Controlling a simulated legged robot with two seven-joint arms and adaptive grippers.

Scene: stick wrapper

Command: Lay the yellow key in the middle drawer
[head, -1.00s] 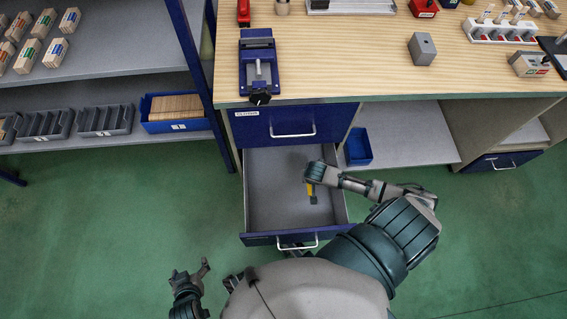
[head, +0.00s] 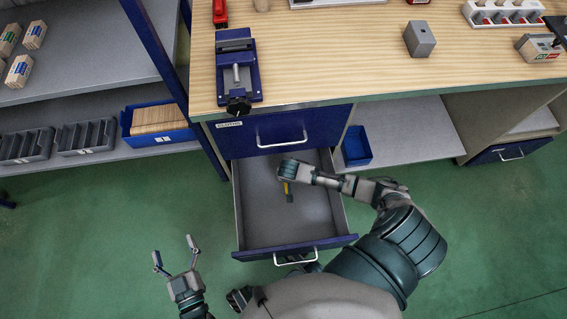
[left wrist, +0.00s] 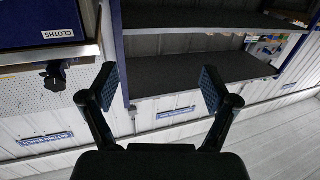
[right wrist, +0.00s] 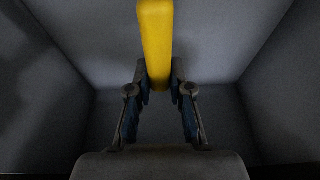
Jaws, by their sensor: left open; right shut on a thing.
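The yellow key (head: 286,188) is in my right gripper (head: 286,177), over the inside of the open drawer (head: 320,225) just under the drawer labelled "CLOTHS". In the right wrist view, the key (right wrist: 157,40) is a yellow bar between the fingertips of the right gripper (right wrist: 160,92), with the grey drawer walls around it. I cannot tell whether the key touches the drawer floor; its lower end looks dark in the head view. My left gripper (head: 174,256) is open and empty, left of the drawer above the green floor; its spread fingers also show in the left wrist view (left wrist: 160,88).
The shut "CLOTHS" drawer (head: 282,130) sits above the open one, under the wooden workbench (head: 330,60). A blue vise (head: 238,72) stands at the bench edge. A blue bin (head: 356,146) is on the shelf at right. Shelves with trays (head: 88,136) stand at left.

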